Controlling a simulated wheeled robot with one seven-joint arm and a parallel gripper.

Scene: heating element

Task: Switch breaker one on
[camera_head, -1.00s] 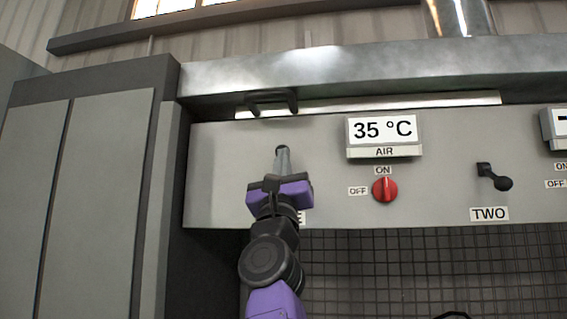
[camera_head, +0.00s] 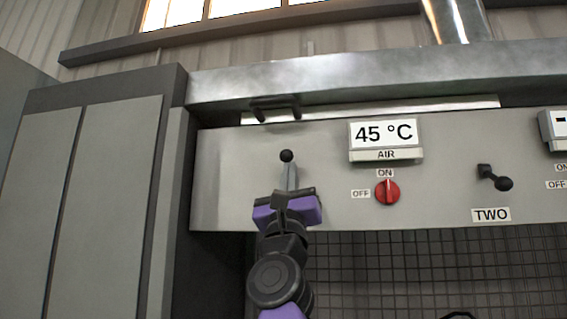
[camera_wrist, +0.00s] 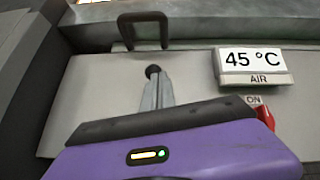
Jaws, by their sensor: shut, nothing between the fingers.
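The black ball knob of breaker one's lever (camera_head: 286,156) shows at the left of the grey panel, just above my fingertips. The rest of that lever and its label are hidden behind my gripper. My gripper (camera_head: 290,168) points up at the panel, its fingers closed together and empty. In the wrist view the knob (camera_wrist: 152,71) sits right at the tips of my grey fingers (camera_wrist: 157,88); I cannot tell whether they touch. The air display (camera_head: 385,133) reads 45 °C. The red dial (camera_head: 387,193) below it has its mark pointing up at ON.
Breaker two's black lever (camera_head: 497,180) is at the right, its knob low and to the right, above the TWO label (camera_head: 491,214). A dark handle (camera_head: 276,108) sticks out above breaker one. A grey cabinet (camera_head: 105,200) stands at the left. A dark grid (camera_head: 420,270) lies below the panel.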

